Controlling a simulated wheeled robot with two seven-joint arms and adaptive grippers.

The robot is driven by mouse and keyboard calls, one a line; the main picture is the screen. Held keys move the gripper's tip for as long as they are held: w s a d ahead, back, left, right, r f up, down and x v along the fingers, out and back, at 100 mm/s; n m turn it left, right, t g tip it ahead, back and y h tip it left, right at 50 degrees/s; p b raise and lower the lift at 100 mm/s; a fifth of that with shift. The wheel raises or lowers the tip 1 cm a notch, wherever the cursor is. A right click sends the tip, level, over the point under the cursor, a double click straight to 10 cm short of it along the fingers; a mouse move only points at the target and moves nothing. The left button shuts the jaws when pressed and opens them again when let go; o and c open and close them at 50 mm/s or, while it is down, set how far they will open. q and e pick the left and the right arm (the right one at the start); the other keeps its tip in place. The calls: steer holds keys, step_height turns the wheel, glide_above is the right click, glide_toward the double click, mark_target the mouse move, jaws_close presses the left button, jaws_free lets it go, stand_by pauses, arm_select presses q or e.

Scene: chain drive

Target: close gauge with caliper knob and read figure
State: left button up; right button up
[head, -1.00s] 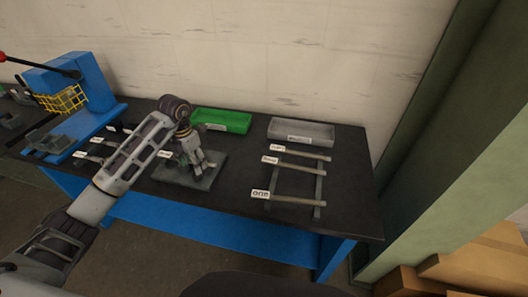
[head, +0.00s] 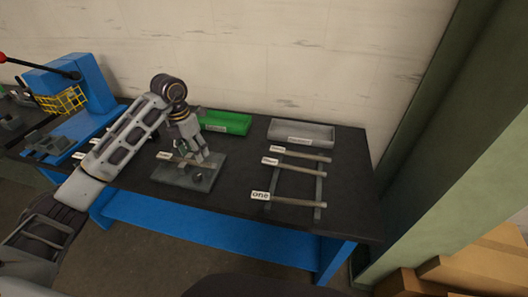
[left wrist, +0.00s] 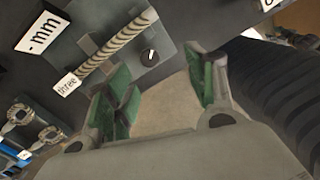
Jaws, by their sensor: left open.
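The gauge is a grey plate (head: 180,180) on the dark bench. A small dark round knob with a white mark (left wrist: 151,57) sits on it in the left wrist view. Beside the knob lies a ridged rod labelled "three" (left wrist: 112,48). A white label reading "-mm" (left wrist: 42,34) is behind it, its figure not legible. My left gripper (head: 207,158) hangs over the plate; its green-padded fingers (left wrist: 166,88) are apart with nothing between them. The knob is beyond the fingertips, apparently not touched. My right gripper is out of view.
A green tray (head: 226,128) and a grey tray (head: 300,139) stand along the back. Labelled rods lie on a rack (head: 319,190) at the right, one marked "one". A blue press (head: 85,82) with a yellow guard stands at the left. Bench is clear between plate and rack.

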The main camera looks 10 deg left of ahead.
arm_select(q)
steer(key=d+r+t+h, duration=0.2)
steer(key=d+h, duration=0.9)
steer(key=d, duration=1.2)
steer(key=shift+s+d+r+t+h, duration=0.3)
steer(key=shift+s+d+r+t, duration=0.1)
steer(key=shift+r, duration=0.25)
steer(key=shift+m, duration=0.3)
